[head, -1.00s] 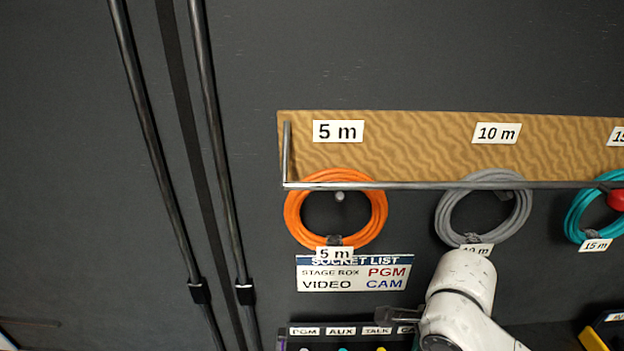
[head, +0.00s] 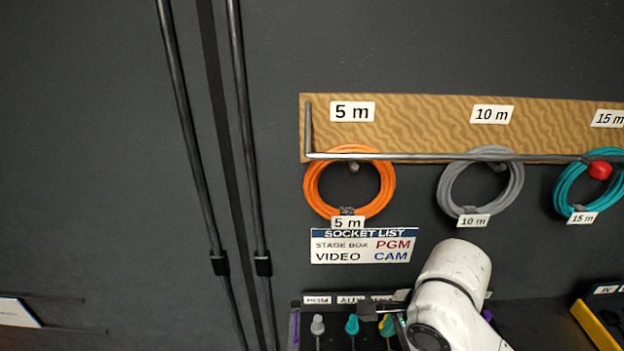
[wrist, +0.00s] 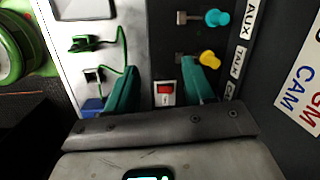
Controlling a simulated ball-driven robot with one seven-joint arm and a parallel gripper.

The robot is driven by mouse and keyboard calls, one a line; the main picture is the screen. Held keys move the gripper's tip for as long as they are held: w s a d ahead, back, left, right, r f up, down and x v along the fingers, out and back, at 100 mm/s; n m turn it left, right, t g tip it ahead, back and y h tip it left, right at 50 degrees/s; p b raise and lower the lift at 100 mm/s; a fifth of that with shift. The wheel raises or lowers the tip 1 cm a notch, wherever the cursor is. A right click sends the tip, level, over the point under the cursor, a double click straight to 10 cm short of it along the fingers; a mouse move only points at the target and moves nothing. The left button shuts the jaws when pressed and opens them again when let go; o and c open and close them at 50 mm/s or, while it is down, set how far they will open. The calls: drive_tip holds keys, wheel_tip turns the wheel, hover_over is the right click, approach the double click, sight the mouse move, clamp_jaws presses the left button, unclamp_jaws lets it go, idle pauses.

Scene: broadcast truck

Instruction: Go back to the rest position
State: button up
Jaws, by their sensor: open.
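My gripper (wrist: 155,64) is open and empty in the wrist view, its two dark green fingers apart with a red rocker switch (wrist: 165,93) visible between them. The fingers are mostly hidden there behind my wrist.
An orange cable coil (head: 349,190), a grey coil (head: 480,187) and a teal coil (head: 586,186) hang from a wall rail. In the wrist view a green cable (wrist: 118,70) runs beside the left finger. The left wall has upright poles.

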drive_tip(key=a+n+t+y, duration=0.2)
drive_tip(key=a+n+y, duration=0.1)
drive_tip(key=a+n, duration=0.25)
drive_tip(key=s+d+f+n, duration=0.2)
drive_tip(key=s+f, duration=0.2)
drive_tip(key=f, duration=0.1)
drive_tip(key=s+d+f+n+h, duration=0.1)
drive_tip(key=s+d+f+n, duration=0.1)
drive_tip(key=s+d, duration=0.3)
drive_tip(key=s+d+f+n+g+h+b, duration=0.1)
drive_tip(key=s+d+f+n+h, duration=0.1)
drive_tip(key=s+d+f, duration=0.3)
drive_tip(key=s+d+f+n+g+h, duration=0.1)
drive_tip(key=s+d+f+n, duration=0.2)
drive_tip(key=s+d, duration=0.3)
drive_tip(key=shift+s+d+f+n+h, duration=0.1)
drive_tip(key=shift+s+f+h, duration=0.1)
drive_tip(key=shift+s, duration=0.6)
drive_tip(key=shift+s+f+n+h, duration=0.1)
drive_tip(key=shift+s+f+n, duration=0.1)
drive_tip(key=shift+s, duration=0.6)
drive_tip(key=shift+s+d+f+n+h, duration=0.1)
drive_tip(key=shift+s+f, duration=0.1)
drive_tip(key=shift+s, duration=0.6)
